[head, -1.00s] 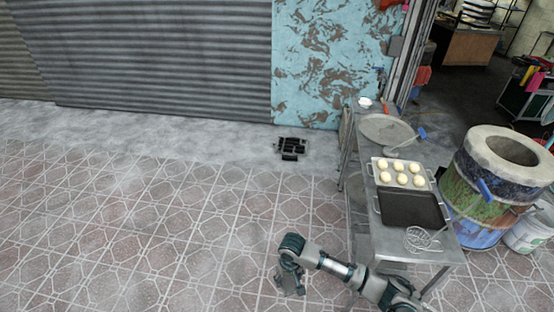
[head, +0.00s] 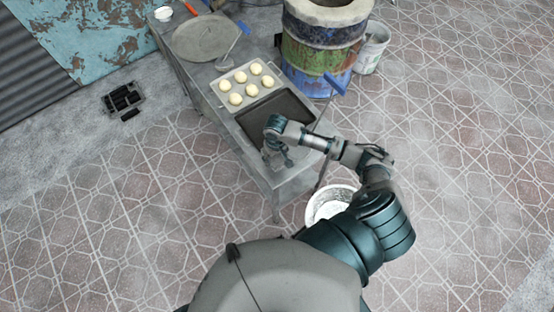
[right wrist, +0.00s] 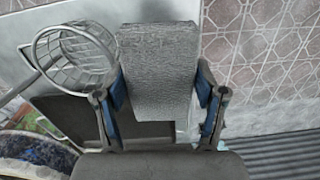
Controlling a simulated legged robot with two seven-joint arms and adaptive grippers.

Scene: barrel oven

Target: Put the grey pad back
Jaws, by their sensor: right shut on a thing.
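The grey pad (right wrist: 157,70) is a flat, textured block between the two blue-lined fingers of my right gripper (right wrist: 160,95) in the right wrist view. The gripper is shut on it. In the head view my right gripper (head: 278,160) is over the near end of the metal table (head: 262,172), just beyond the near edge of the black tray (head: 275,115). The pad is mostly hidden there by the gripper, and I cannot tell whether it touches the table. My left gripper is not in view.
A wire strainer (right wrist: 75,55) lies beside the pad in the right wrist view. A tray of dough balls (head: 222,92), a round lid (head: 205,38) and a ladle (head: 226,62) are farther along the table. The barrel oven (head: 318,50) and a white bucket (head: 325,200) stand on the right.

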